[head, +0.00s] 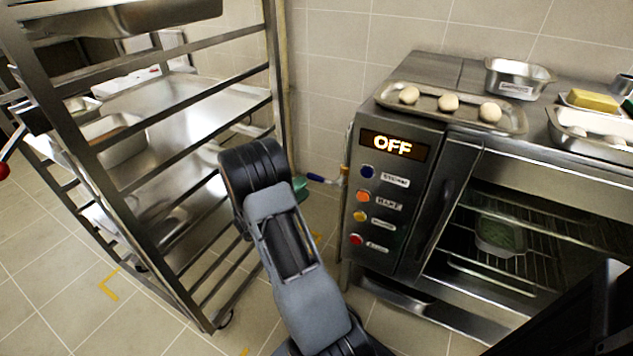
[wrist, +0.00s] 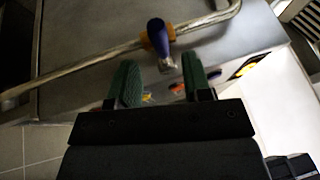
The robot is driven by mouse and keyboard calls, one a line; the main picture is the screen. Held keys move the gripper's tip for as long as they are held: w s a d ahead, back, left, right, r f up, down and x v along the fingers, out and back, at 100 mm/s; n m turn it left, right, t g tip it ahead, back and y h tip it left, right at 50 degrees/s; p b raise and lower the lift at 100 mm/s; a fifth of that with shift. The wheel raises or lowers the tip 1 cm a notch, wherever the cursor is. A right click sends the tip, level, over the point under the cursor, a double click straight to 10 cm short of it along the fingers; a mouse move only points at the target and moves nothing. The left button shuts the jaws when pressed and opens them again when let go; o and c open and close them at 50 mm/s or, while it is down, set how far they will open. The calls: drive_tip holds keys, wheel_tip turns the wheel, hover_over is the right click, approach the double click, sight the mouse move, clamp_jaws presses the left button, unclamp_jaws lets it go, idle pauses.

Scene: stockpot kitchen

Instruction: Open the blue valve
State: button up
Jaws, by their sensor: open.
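The blue valve handle (head: 318,178) sticks out from the side of the oven, on the left, joined to a brass-coloured pipe (head: 344,172). In the wrist view the blue handle (wrist: 157,36) shows near the top centre, against a yellow fitting on a metal pipe (wrist: 90,62). My gripper (wrist: 161,80) is open, its two green fingers apart. The handle lies ahead of the fingertips, between their lines, with no visible contact. In the head view a green finger (head: 300,188) shows just left of the handle; my arm hides the rest of the gripper.
A steel rack (head: 170,255) with shelves and trays stands close on the left. The oven (head: 405,205) stands right, with an OFF display and coloured buttons. A tray (head: 435,106) with dough balls rests on it. Tiled floor (head: 45,270) is clear at lower left.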

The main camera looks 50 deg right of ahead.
sight(316, 176)
drive_tip(key=shift+b+x, duration=0.7)
drive_tip(key=shift+x, duration=2.4)
clamp_jaws()
